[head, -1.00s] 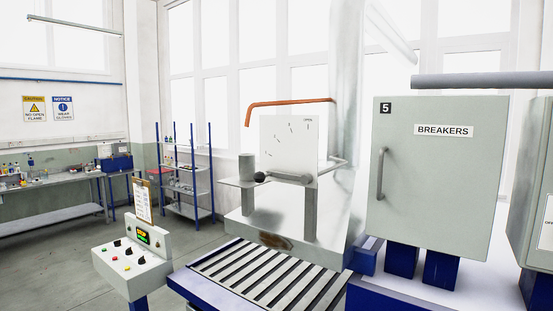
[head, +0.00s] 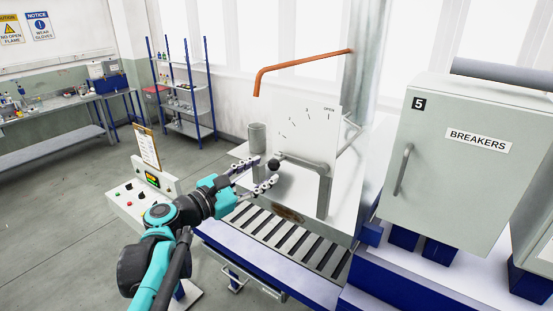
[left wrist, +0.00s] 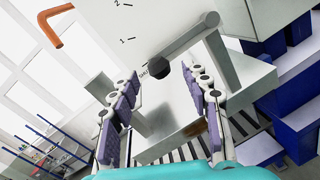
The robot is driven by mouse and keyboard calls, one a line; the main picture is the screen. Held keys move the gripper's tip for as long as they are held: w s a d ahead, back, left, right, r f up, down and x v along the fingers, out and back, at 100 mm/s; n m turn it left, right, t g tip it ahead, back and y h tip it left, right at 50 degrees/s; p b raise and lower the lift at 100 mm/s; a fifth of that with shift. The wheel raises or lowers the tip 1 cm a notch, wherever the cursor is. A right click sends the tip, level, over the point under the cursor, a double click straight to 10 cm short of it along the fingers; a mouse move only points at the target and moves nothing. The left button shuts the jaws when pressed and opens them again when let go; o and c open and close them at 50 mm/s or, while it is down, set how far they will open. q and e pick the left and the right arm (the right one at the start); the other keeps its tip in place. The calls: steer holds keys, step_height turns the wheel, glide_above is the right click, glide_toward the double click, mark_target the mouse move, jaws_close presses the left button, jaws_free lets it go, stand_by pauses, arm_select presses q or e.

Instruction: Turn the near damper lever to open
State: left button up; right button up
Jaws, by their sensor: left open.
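The damper lever (head: 305,161) is a grey bar with a black ball knob (head: 273,165) at its left end, lying nearly level in front of a white scale plate (head: 312,128). The plate has tick marks, numbers and OPEN at its top right. In the left wrist view the lever (left wrist: 192,38) ends in the knob (left wrist: 160,69) beside a partly hidden label that seems to read SHUT. My left gripper (head: 262,173) is open, its fingers pointing at the knob. In the left wrist view the knob shows between and just beyond the fingertips (left wrist: 168,80); contact is not clear. My right gripper is out of view.
A grey upright cylinder (head: 257,138) stands just behind the left fingers. An orange bent pipe (head: 300,64) hangs above the plate. A control box (head: 135,198) stands left of my arm. The breaker cabinet (head: 450,165) is to the right, a slatted bed (head: 285,243) below.

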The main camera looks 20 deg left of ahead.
mark_target(269, 167)
arm_select(q)
steer(key=x, duration=0.5)
steer(key=shift+w+f, duration=0.1)
steer(key=shift+w, duration=0.1)
steer(key=shift+s, duration=0.1)
steer(key=shift+c, duration=0.3)
jaws_close()
